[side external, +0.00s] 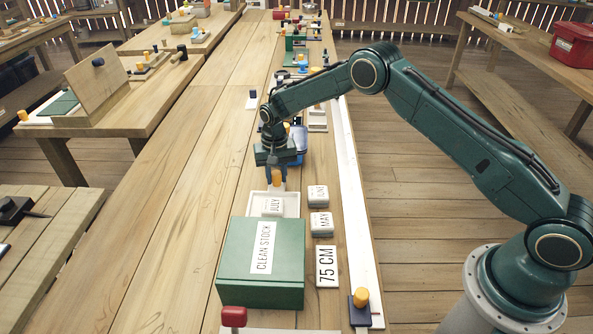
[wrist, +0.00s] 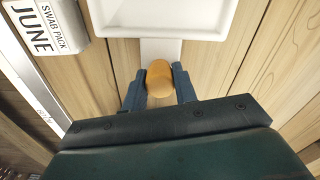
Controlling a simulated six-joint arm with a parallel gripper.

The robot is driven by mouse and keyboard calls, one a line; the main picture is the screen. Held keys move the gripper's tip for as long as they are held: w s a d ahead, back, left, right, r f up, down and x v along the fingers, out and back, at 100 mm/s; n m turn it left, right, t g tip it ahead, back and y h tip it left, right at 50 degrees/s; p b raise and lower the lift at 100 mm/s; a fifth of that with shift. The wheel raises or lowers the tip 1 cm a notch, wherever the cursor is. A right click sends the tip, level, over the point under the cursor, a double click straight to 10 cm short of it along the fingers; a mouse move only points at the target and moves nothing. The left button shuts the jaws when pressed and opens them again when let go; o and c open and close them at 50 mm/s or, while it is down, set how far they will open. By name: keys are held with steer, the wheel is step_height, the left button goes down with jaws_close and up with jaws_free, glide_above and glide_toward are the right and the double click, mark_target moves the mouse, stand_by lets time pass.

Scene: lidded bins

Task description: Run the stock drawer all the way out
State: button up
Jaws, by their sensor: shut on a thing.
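The green box labelled CLEAN STOCK (side external: 230,262) stands on the bench. Its white stock drawer (side external: 296,204) sticks out from the far side, with a JULY pack (side external: 272,206) inside. The drawer's near part also shows at the top of the wrist view (wrist: 170,31); that part of its floor is bare. An orange knob (wrist: 160,78) sits on a white tab at the drawer's outer end. My gripper (wrist: 160,88) is shut on the knob, a finger on each side. In the side view my gripper (side external: 277,178) points down at the knob. The drawer's inner end is hidden at the box.
A JUNE pack (side external: 318,195) and a MAY pack (side external: 321,223) lie beside the drawer. A 75 CM plate (side external: 327,267) lies beside the box, near a long white rail (side external: 357,220). A blue object (side external: 298,142) stands just behind my gripper. The bench left of the drawer is clear.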

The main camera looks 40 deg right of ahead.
steer(key=o, duration=1)
step_height(320, 180, up, 14)
steer(key=shift+f, duration=0.1)
stand_by(0.4)
